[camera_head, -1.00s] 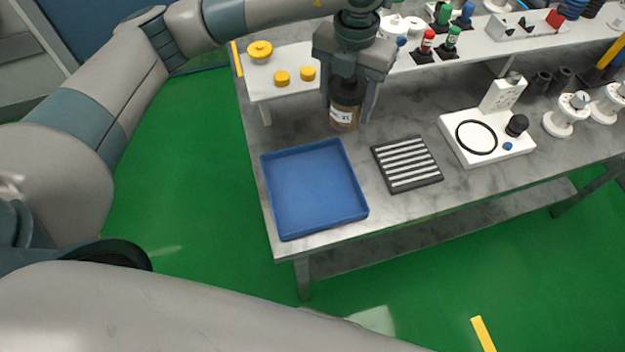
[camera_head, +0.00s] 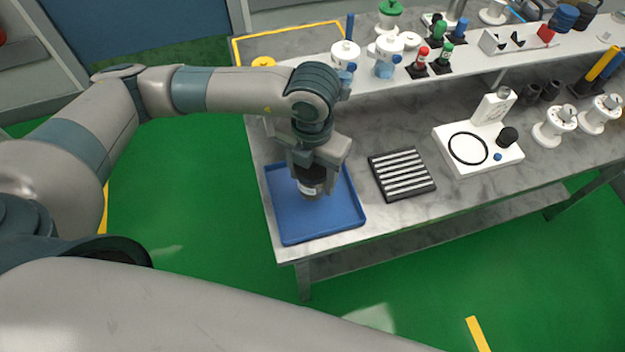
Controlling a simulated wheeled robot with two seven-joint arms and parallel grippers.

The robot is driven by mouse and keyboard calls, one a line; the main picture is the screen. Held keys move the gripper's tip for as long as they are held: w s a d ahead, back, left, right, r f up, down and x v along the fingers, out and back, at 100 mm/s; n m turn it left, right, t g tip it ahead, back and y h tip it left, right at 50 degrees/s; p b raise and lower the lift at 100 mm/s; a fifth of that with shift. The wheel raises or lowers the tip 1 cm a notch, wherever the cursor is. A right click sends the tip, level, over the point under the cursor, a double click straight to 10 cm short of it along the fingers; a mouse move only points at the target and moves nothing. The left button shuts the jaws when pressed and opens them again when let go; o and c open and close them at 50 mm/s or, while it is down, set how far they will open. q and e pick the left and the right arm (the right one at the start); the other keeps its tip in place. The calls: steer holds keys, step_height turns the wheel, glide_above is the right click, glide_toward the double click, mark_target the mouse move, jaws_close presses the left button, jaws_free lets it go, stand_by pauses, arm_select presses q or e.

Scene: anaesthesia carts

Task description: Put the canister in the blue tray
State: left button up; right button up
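The blue tray (camera_head: 310,225) lies flat at the left front corner of the grey table. My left gripper (camera_head: 315,180) points down over the tray's back half. It is shut on the canister (camera_head: 311,189), a dark-topped jar with a white label. The canister's upper part is hidden between the fingers. It is over the tray's inside; I cannot tell whether its base touches the tray floor. My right gripper is not in view; a large pale arm link crosses the bottom.
A dark slatted grate (camera_head: 402,175) lies right of the tray. A white stand with a black ring (camera_head: 468,148) is farther right. A raised white shelf at the back holds white valves (camera_head: 386,55) and small coloured bottles (camera_head: 420,62).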

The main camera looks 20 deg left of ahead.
mark_target(313, 185)
arm_select(q)
steer(key=shift+f+p, duration=1)
steer(key=shift+f, duration=1)
steer(key=shift+f, duration=0.1)
steer(key=o, duration=1.2)
steer(key=shift+c, duration=0.2)
